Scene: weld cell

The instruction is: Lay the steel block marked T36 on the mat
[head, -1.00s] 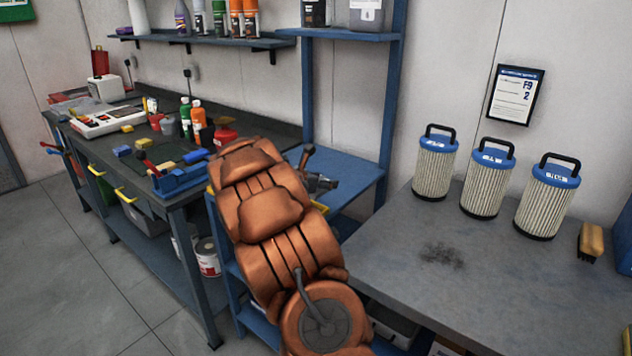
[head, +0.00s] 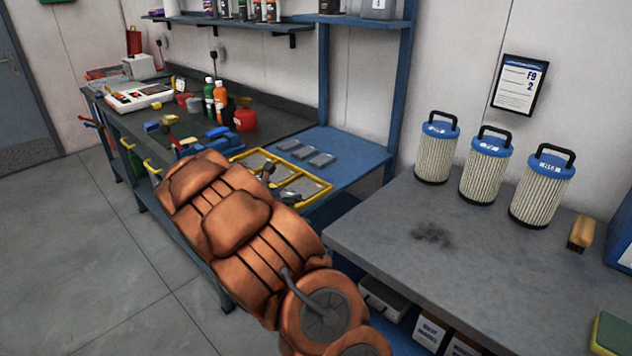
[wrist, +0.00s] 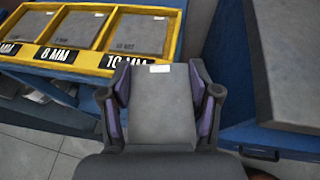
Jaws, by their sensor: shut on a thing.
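My gripper (wrist: 160,82) is shut on a flat grey steel block (wrist: 163,112) in the wrist view, with a purple-lined finger on each side of it. A small white label sits near the block's far end; its writing is too small to read, so I cannot confirm T36. The held block overlaps the front right corner of a yellow tray (wrist: 88,58) in that view.
The tray's compartments hold grey plates, with 8 MM and 10 MM labels in front. Several loose plates (head: 303,152) lie behind on the blue table (head: 352,155). The grey bench (head: 385,235) at right carries three filter canisters (head: 485,170) and a brush (head: 580,233); its front left is clear.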

